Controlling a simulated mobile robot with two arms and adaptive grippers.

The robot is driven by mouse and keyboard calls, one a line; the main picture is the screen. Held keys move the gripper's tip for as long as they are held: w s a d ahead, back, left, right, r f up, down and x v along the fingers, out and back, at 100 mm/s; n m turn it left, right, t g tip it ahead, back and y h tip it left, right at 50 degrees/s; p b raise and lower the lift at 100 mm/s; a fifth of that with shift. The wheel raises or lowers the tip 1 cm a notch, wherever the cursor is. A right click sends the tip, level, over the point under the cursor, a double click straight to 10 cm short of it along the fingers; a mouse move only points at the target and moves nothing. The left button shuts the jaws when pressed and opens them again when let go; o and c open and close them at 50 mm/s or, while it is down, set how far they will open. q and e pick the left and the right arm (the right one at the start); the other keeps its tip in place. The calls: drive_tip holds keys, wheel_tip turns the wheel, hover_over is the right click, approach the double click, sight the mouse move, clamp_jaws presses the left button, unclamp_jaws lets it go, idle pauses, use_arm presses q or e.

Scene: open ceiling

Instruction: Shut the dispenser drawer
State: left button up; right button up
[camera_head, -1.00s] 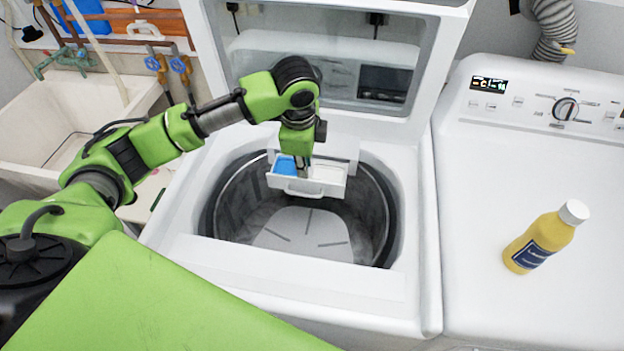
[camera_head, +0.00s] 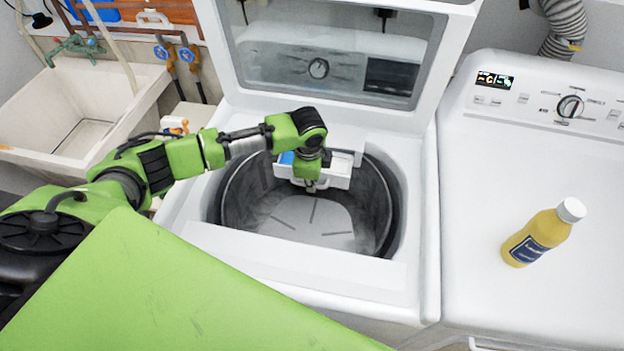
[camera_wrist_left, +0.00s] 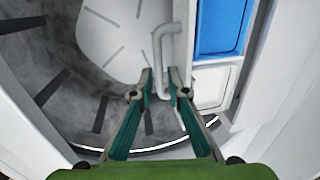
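The dispenser drawer (camera_head: 338,179) is pulled out over the open washer tub, under the rear rim. It has a blue compartment and a white compartment, and both show in the wrist view, where the blue one (camera_wrist_left: 222,25) is above the white one (camera_wrist_left: 210,86). My left gripper (camera_head: 311,187) is at the drawer's front and hides part of it in the head view. In the wrist view, its two teal fingers (camera_wrist_left: 162,76) are apart, with the drawer's white handle (camera_wrist_left: 158,50) between them. I cannot tell whether they touch it. My right gripper is out of view.
The washer's lid (camera_head: 335,105) stands open behind the tub. A yellow bottle (camera_head: 537,237) stands on the white machine (camera_head: 480,215) at the right. A utility sink (camera_head: 70,125) is at the left. The tub (camera_head: 300,220) is open below my gripper.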

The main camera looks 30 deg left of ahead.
use_arm(q)
clamp_jaws()
drive_tip(key=w+b, duration=0.1)
drive_tip(key=w, duration=0.1)
drive_tip(key=w+a+b, duration=0.1)
drive_tip(key=w, duration=0.2)
drive_tip(key=w+a+b, duration=0.1)
drive_tip(key=w+b, duration=0.1)
drive_tip(key=shift+w+f, duration=0.2)
drive_tip(key=shift+w, duration=0.15)
drive_tip(key=shift+w+r, duration=0.1)
drive_tip(key=shift+w, duration=0.25)
drive_tip(key=shift+r, duration=0.25)
drive_tip(key=shift+w+a, duration=0.1)
unclamp_jaws()
drive_tip(key=shift+f, duration=0.1)
